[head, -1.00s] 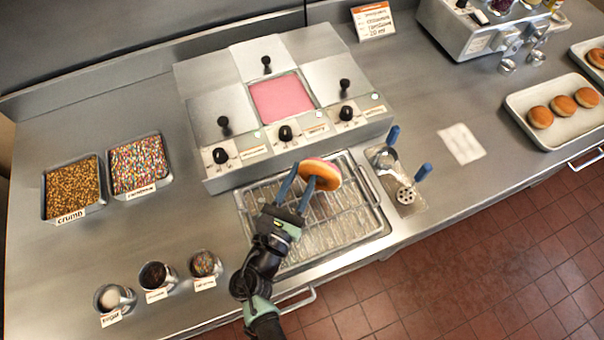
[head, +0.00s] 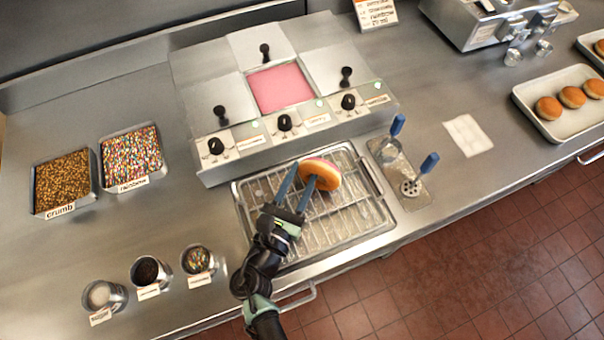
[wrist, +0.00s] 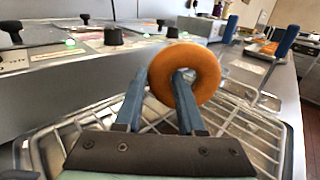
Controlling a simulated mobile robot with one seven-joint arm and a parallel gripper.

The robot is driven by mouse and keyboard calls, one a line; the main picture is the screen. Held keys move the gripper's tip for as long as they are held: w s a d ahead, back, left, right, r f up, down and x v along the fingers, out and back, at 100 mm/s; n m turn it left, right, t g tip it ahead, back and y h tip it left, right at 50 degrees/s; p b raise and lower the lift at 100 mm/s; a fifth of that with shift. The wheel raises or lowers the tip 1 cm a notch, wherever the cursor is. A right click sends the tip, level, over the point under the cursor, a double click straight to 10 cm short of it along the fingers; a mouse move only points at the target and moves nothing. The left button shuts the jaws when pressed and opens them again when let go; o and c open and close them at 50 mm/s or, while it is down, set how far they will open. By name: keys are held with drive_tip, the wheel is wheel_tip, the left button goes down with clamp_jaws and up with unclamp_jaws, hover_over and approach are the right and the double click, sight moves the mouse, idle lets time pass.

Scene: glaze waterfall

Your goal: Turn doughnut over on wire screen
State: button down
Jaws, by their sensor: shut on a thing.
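The doughnut (head: 328,177) is held on edge, tilted, over the wire screen (head: 360,219). Its plain brown face is toward my gripper and a strip of pink glaze shows along its far edge. In the wrist view the doughnut (wrist: 206,66) stands up as a ring, its brown side facing the camera. My gripper (head: 303,171) is shut on the ring, one blue finger in the hole and the other outside the left rim. The wire screen (wrist: 237,125) also shows in the wrist view. Whether the doughnut's lower edge touches the wires cannot be told.
The glaze unit with an open pink well (head: 281,90) stands behind the screen. A holder with blue-handled tools (head: 410,180) is just right. Topping trays (head: 130,158) and cups (head: 150,272) are left. A tray of doughnuts (head: 552,125) is far right.

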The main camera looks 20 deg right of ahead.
drive_tip(key=shift+f, duration=0.1)
drive_tip(key=shift+c, duration=0.2)
unclamp_jaws()
drive_tip(key=shift+s+a, duration=0.1)
idle(0.7)
drive_tip(key=shift+p+v, duration=0.75)
drive_tip(key=shift+v, duration=2.85)
wheel_tip(320, 180, up, 8)
drive_tip(key=s+a+p, duration=0.2)
drive_tip(key=p, duration=0.6)
